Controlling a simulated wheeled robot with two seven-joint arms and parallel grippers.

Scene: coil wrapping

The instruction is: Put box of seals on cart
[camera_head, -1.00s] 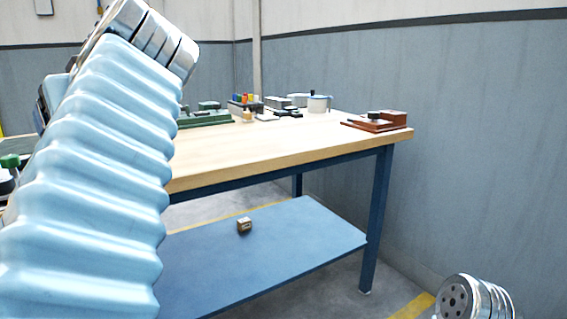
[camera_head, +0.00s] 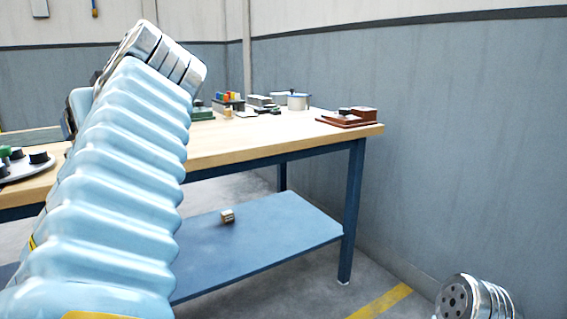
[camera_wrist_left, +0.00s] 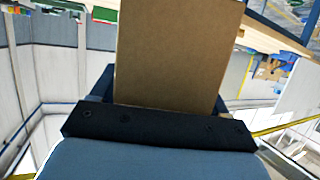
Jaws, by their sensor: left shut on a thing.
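My left gripper (camera_wrist_left: 163,100) is shut on a plain brown cardboard box (camera_wrist_left: 172,50), which fills the upper middle of the left wrist view. Its label and contents do not show, so I cannot tell from the picture that it holds seals. In the head view my left arm's pale blue sleeve rises at the left; the gripper and the box are hidden there. No cart can be made out in either view. My right gripper is not in view.
A wooden-topped workbench (camera_head: 250,143) with blue legs carries tools, a pot (camera_head: 298,102) and a red-brown block (camera_head: 350,118). A small box (camera_head: 227,216) lies on its blue lower shelf (camera_head: 280,232). A grey wall stands close at right. A round tray (camera_head: 30,168) is at left.

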